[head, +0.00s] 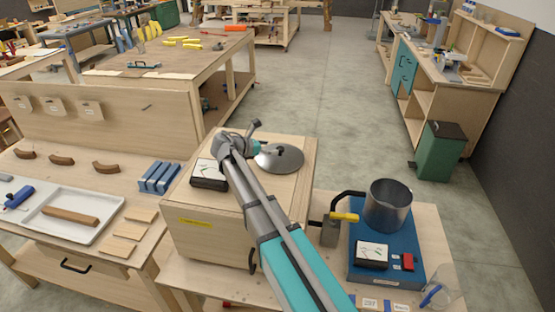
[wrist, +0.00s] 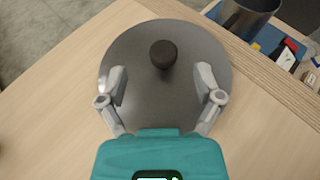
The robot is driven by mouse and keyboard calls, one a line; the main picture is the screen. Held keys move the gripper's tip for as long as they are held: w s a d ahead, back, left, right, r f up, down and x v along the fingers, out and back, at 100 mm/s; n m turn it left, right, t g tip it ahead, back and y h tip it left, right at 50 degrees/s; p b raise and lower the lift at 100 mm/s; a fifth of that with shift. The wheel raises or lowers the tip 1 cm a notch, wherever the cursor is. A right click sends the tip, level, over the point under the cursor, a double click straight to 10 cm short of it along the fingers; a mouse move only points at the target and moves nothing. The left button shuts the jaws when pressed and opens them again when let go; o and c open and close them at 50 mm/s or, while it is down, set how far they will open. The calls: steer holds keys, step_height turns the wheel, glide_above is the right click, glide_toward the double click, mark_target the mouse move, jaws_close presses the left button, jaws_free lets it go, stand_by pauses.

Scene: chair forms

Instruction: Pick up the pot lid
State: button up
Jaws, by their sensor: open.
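The pot lid (head: 284,159) is a round grey metal disc with a black knob, lying flat on top of a pale wooden box (head: 227,222). In the wrist view the lid (wrist: 137,68) fills the middle, with its black knob (wrist: 163,54) near the top centre. My gripper (wrist: 161,82) is open, with one finger on each side over the lid. The knob lies a little beyond the line between the fingertips, and nothing is held. In the head view my gripper (head: 256,146) is at the lid's left side, and my arm hides part of the box.
A metal pot (head: 388,205) stands on a blue base (head: 363,242) to the right, beside a black bent handle with a yellow part. A small black-and-white box (head: 209,175) sits left of my arm on the wooden box. A white tray (head: 92,204) lies farther left.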

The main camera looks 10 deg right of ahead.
mark_target(279, 148)
steer(key=shift+b+x, duration=0.45)
steer(key=shift+x, duration=1.25)
steer(key=shift+f, duration=0.1)
steer(key=shift+c, duration=0.2)
jaws_close()
